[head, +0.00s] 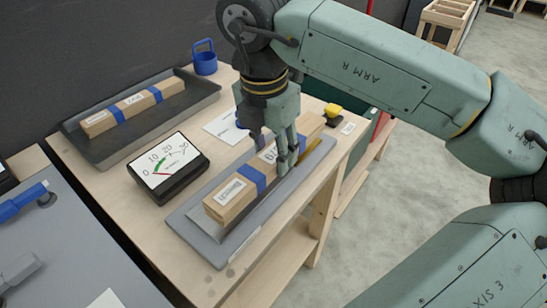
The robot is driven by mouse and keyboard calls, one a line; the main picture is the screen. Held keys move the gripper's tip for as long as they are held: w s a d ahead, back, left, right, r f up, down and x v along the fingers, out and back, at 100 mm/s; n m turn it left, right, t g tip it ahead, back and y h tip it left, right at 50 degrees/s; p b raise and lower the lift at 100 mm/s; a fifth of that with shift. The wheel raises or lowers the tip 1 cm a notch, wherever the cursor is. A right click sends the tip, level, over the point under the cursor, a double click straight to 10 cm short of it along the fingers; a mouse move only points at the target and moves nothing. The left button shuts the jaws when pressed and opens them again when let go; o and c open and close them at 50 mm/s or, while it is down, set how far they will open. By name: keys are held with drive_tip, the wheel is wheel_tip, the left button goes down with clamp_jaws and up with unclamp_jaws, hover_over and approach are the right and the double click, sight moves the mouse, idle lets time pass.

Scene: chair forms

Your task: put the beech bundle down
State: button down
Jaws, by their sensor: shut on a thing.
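The beech bundle (236,198) is a long pale wooden block with blue bands and white labels. It lies along a grey flat tray or plate (206,246) on the wooden bench. My gripper (275,160) points down over the bundle's middle and is shut on it, its fingers either side of the wood. The gripper hides part of the bundle's middle. I cannot tell whether the bundle rests on the plate or is slightly above it. A similar banded bundle (133,107) lies in a dark grey tray (119,154) at the back left.
A dial meter (168,168) stands left of the plate. A grey surface with blue-handled tools (55,245) is at the left. Open floor lies right.

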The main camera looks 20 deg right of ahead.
sight(272, 154)
wheel_tip(272, 154, down, 3)
drive_tip(key=shift+f+p, duration=0.1)
drive_tip(key=shift+p, duration=0.4)
drive_tip(key=shift+f, duration=0.1)
drive_tip(key=shift+f+b, duration=0.25)
drive_tip(key=shift+b, duration=0.15)
drive_tip(key=c, duration=1)
unclamp_jaws()
drive_tip(key=shift+r, duration=0.1)
drive_tip(key=r+p, duration=0.2)
drive_tip(key=r, duration=0.1)
drive_tip(key=r+p, duration=0.2)
drive_tip(key=r, duration=0.1)
drive_tip(key=a+r+p, duration=0.1)
drive_tip(key=r, duration=0.3)
drive_tip(key=shift+s+p, duration=0.35)
drive_tip(key=shift+p, duration=0.05)
drive_tip(key=shift+s+a+r, duration=0.1)
drive_tip(key=shift+r, duration=1)
